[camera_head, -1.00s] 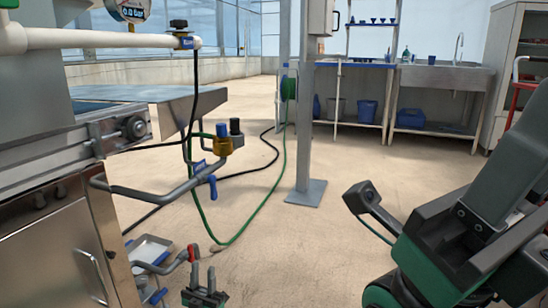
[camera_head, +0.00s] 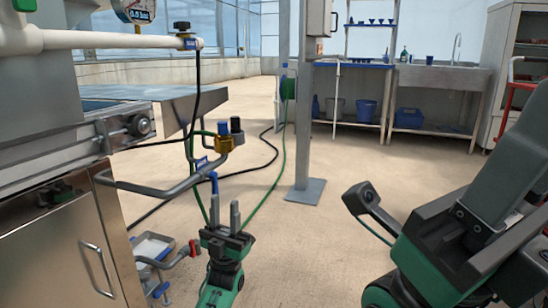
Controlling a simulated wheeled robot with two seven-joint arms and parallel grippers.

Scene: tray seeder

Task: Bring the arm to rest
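My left gripper (camera_head: 224,204) shows at the lower middle left, with its two grey fingers pointing up. The fingers stand apart with bare floor showing between them, and nothing is held. Its black and green wrist reaches down to the bottom edge. The gripper overlaps the green hose in the picture, and its tips lie just below the blue valve lever (camera_head: 213,182); I cannot tell if they touch. My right arm, black and green, fills the lower right; its gripper fingers do not show.
A steel machine (camera_head: 70,240) with a bent rail (camera_head: 150,187) stands close at left. A metal tray (camera_head: 152,247) lies low beside it. Hoses cross the floor near a grey post (camera_head: 303,130). A sink bench (camera_head: 440,78) is at the back. The middle floor is open.

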